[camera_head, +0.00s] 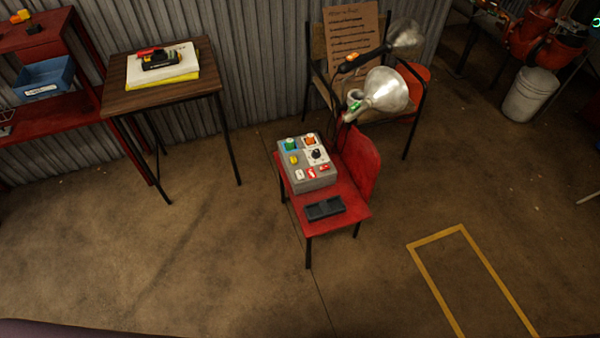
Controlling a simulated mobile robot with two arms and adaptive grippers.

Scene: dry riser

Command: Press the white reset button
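A grey control box (318,183) sits on a small red chair (361,165) in the middle of the head view. Its top carries a green button (291,144), an orange button (310,140), a yellow button (294,159) and a black knob (316,154). Along its front edge are a small white control (299,174) and red-and-white controls (311,173). Labels are too small to read, so I cannot tell for sure which one is the reset button. Neither of my grippers is in view.
A dark tray (324,208) lies on the chair seat before the box. A silver lamp (386,90) stands close behind. A wooden table (125,101) is at left, a white bucket (529,96) at right. The floor in front is clear, with yellow tape (437,237).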

